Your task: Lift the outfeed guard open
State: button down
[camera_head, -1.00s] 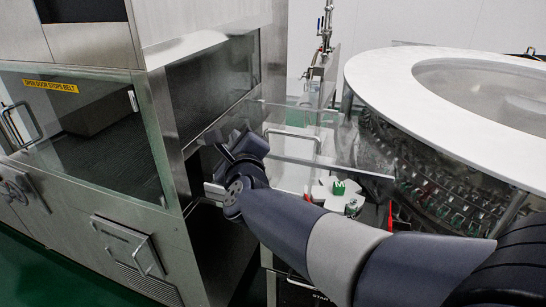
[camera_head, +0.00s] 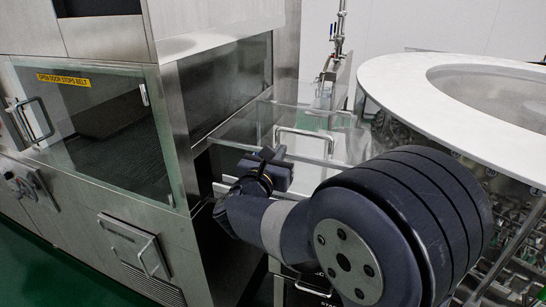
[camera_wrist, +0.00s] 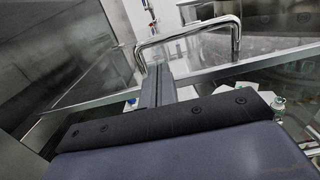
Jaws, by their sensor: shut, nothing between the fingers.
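The outfeed guard is a clear panel with a metal front edge (camera_head: 318,160), lying low between the steel cabinet and the round table. Its bent metal handle (camera_head: 304,133) stands up from it. In the wrist view the handle (camera_wrist: 188,36) arches just beyond my fingers, its left leg close to their tips. My gripper (camera_head: 270,158) is in front of the guard, a little left of and below the handle. In the wrist view the gripper (camera_wrist: 156,72) is shut and empty. I cannot tell whether the tips touch the handle or the guard edge.
The steel cabinet with a glass door (camera_head: 105,125) and yellow label stands at the left. The white-rimmed round table (camera_head: 410,85) with bottles beneath is at the right. A small green-topped vial (camera_wrist: 278,108) shows below the guard. My arm hides much of the lower right.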

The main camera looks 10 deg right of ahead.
jog(key=shift+p+x, duration=0.45)
jog(key=shift+x, duration=1.7)
